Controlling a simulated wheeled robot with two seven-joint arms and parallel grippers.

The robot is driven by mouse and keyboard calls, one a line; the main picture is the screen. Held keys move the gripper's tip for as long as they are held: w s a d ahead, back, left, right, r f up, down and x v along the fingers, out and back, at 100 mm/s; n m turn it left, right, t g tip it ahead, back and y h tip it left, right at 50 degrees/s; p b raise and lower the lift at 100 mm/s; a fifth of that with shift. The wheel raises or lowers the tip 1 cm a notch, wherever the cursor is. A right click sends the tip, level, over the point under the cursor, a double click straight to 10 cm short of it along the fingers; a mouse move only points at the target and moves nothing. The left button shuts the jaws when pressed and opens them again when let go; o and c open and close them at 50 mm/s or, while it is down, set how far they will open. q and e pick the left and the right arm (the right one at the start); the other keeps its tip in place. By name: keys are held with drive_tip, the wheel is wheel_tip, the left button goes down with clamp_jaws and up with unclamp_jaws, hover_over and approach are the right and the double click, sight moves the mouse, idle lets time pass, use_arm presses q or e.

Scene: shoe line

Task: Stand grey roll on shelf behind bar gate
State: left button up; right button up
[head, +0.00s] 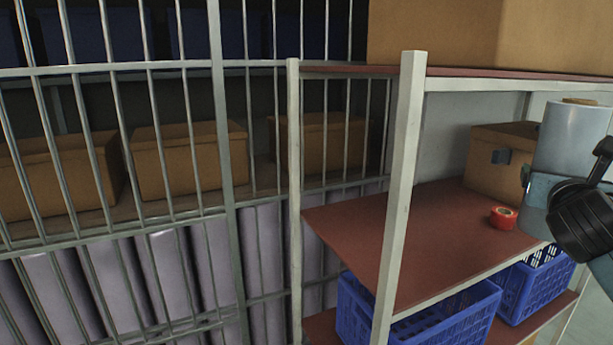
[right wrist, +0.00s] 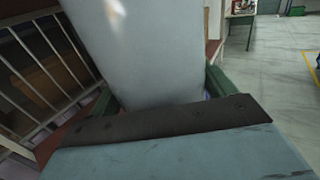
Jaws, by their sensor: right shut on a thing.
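The grey roll (head: 568,135) is upright at the right edge of the head view, in front of the red-brown shelf (head: 410,225). My right gripper (head: 541,188) is shut on its lower part. In the right wrist view the roll (right wrist: 155,55) fills the middle between the green fingers (right wrist: 160,95); its lower end is hidden by the gripper. The bar gate (head: 222,130) covers the left of the head view, its bars closed across the racks behind. My left gripper is not in view.
On the shelf board are a red tape roll (head: 503,217) and a cardboard box (head: 495,165). The board's left part is bare. A white post (head: 400,190) stands at its front. Blue crates (head: 430,310) sit below. Behind the bars are cardboard boxes (head: 180,160) and several lilac rolls (head: 165,265).

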drive_tip(key=s+a+f+n+t+y, duration=0.1)
drive_tip(key=s+a+f+n+y, duration=0.25)
drive_tip(key=a+f, duration=0.35)
drive_tip(key=s+a+f+n+t+y, duration=0.1)
drive_tip(key=s+a+f+n+y, duration=0.3)
drive_tip(key=f, duration=0.6)
drive_tip(key=s+a+f+n+t+y, duration=0.1)
drive_tip(key=s+a+f+n+y, duration=0.15)
drive_tip(key=a+f+y, duration=0.45)
drive_tip(key=a+m+h, duration=0.3)
drive_tip(key=a+h, duration=0.2)
drive_tip(key=a, duration=0.3)
wheel_tip(320, 180, down, 14)
drive_tip(key=b, duration=1.2)
drive_tip(key=shift+d+r+b, duration=0.2)
drive_tip(key=shift+d+b, duration=0.2)
drive_tip(key=shift+s+y, duration=0.1)
drive_tip(key=shift+y, duration=0.15)
